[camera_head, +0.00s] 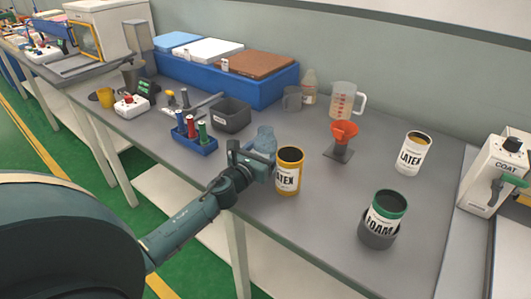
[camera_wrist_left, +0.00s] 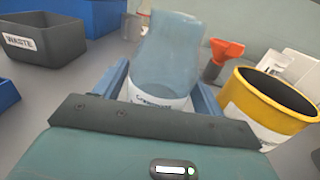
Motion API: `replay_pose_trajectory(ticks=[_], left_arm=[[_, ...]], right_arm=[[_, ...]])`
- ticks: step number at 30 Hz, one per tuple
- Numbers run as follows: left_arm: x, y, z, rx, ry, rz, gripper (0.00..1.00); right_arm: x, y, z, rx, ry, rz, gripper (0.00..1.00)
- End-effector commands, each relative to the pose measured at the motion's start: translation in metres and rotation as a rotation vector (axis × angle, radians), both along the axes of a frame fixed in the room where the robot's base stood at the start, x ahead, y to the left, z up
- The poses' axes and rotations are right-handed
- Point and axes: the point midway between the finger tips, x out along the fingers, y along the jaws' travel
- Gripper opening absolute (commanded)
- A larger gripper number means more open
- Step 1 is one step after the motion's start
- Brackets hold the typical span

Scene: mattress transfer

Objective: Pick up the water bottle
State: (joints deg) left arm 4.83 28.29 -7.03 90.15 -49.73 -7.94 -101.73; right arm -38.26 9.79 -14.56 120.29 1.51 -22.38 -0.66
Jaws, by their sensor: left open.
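The water bottle (camera_head: 265,140) is translucent blue and stands upright on the grey table, just past my left gripper (camera_head: 251,162). In the left wrist view the bottle (camera_wrist_left: 168,55) shows large, with a white label low on it. The left gripper's blue fingers (camera_wrist_left: 163,85) are spread, one on each side of the bottle's lower part. Whether they touch it I cannot tell. The gripper body hides the bottle's base. My right gripper is not in view.
A grey WASTE bin (camera_head: 231,118) and a blue holder (camera_head: 194,143) are to the left. An orange funnel (camera_head: 343,133) stands behind right.

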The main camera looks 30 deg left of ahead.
Motion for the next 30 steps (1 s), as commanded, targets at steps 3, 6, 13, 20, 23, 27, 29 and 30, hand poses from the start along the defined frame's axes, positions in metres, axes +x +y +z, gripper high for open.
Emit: replay_pose_trajectory(ticks=[3, 6, 13, 20, 23, 27, 29, 30], left_arm=[[0.0002, -0.0003, -0.0004, 0.000, 0.000, -0.001, 0.70], [0.0000, -0.0002, -0.0003, 0.000, 0.000, 0.000, 0.67], [-0.0001, -0.0001, -0.0002, 0.000, 0.000, 0.000, 0.49], [-0.0002, 0.0000, -0.0002, 0.001, 0.000, 0.000, 0.30], [0.0000, 0.0001, 0.0008, 0.001, -0.002, 0.000, 0.30], [0.0000, 0.0001, 0.0011, 0.001, -0.002, 0.000, 0.30], [0.0000, 0.0001, 0.0020, 0.001, -0.002, 0.000, 0.30], [0.0000, 0.0002, 0.0029, 0.001, -0.002, 0.000, 0.30]], right_arm=[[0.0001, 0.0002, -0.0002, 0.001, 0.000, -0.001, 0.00], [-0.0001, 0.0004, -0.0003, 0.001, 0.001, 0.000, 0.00], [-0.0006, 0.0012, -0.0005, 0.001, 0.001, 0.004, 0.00], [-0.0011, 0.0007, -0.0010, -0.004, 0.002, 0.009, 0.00], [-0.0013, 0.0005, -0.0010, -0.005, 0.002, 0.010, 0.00], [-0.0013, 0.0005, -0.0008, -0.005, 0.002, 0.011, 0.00], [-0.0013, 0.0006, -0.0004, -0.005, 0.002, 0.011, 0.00], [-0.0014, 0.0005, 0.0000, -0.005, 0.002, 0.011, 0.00]])
